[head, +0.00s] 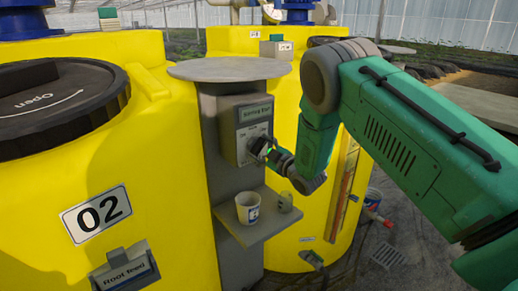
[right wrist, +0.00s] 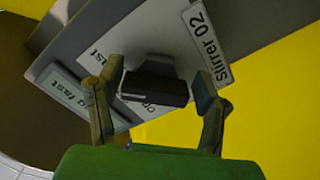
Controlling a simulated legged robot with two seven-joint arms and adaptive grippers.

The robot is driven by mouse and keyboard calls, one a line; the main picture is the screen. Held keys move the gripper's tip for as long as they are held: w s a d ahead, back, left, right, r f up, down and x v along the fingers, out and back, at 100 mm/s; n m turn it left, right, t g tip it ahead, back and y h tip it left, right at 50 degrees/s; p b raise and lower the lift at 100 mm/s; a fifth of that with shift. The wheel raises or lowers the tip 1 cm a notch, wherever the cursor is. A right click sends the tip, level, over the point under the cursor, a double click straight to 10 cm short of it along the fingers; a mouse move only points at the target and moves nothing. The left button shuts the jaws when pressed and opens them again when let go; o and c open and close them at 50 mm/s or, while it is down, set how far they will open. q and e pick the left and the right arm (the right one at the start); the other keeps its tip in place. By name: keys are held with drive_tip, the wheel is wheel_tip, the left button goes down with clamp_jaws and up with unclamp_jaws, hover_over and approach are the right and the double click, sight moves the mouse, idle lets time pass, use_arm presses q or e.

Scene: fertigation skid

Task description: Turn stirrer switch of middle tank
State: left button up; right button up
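The yellow tank marked 02 (head: 150,175) fills the left of the head view. Beside it, a grey control box (head: 229,135) is fixed to a grey post. In the right wrist view, the dark switch knob (right wrist: 155,88) sits on a grey panel with a label "Stirrer 02" (right wrist: 207,40). The fingers of my right gripper (right wrist: 157,95) stand open on either side of the knob, with gaps visible. My left gripper is not in view.
A grey shelf (head: 252,228) below the box holds a white cup (head: 247,207) and a small glass (head: 285,202). A round grey plate (head: 228,69) tops the post. Another yellow tank (head: 290,112) stands behind.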

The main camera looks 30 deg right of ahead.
drive_tip(key=shift+d+f, duration=0.1)
drive_tip(key=shift+d, duration=0.1)
drive_tip(key=s, duration=0.8)
drive_tip(key=s+d, duration=0.1)
drive_tip(key=s, duration=0.2)
drive_tip(key=shift+s, duration=0.4)
